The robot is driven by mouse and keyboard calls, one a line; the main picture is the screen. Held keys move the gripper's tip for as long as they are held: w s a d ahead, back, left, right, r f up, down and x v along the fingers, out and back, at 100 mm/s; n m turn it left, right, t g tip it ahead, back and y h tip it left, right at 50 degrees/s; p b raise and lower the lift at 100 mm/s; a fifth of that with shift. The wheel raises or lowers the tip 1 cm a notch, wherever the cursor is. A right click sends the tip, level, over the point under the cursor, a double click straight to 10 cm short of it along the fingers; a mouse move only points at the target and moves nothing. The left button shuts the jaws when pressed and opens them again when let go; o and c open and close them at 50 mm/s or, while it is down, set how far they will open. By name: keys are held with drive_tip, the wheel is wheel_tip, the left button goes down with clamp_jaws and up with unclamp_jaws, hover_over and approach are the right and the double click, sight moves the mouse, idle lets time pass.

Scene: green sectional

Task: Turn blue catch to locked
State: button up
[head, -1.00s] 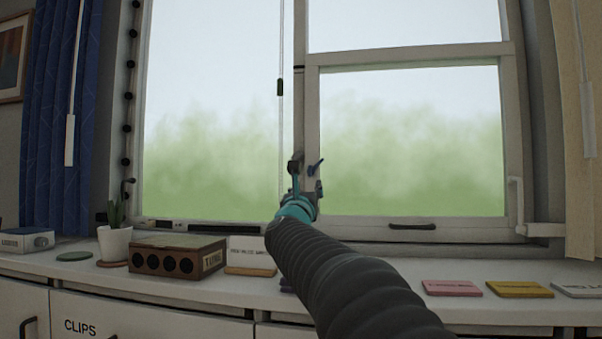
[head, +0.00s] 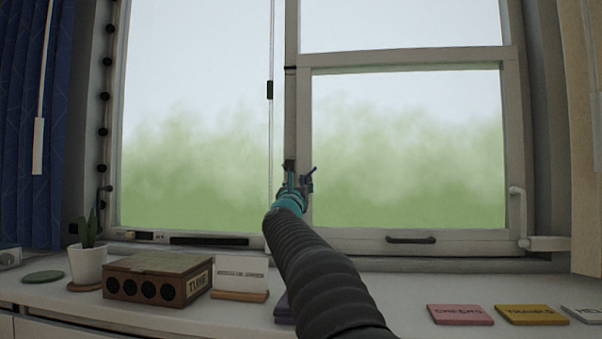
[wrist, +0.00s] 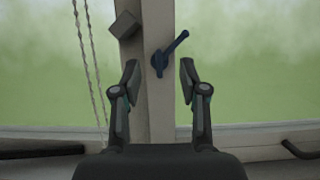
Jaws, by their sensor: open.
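The blue catch (wrist: 160,60) is on the white window post (wrist: 157,100), between the two panes. Its lever slants up to the right in the wrist view. My gripper (wrist: 157,75) is open, with one finger to each side of the catch in the picture. Its fingertips appear short of the catch, and neither finger is seen touching it. In the head view my gripper (head: 300,175) is at the post, and a small part of the blue catch (head: 312,170) shows just right of it; the rest is hidden.
A grey block (wrist: 124,24) is on the post, upper left of the catch. Thin cords (wrist: 85,50) hang to the left. A dark handle (wrist: 300,149) sits low right. On the sill are a cactus pot (head: 88,265), a brown box (head: 150,263) and coloured cards (head: 460,314).

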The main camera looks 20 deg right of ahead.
sight(301, 179)
drive_tip(key=shift+p+x, duration=0.75)
drive_tip(key=shift+x, duration=1.2)
drive_tip(key=shift+a, duration=0.1)
clamp_jaws()
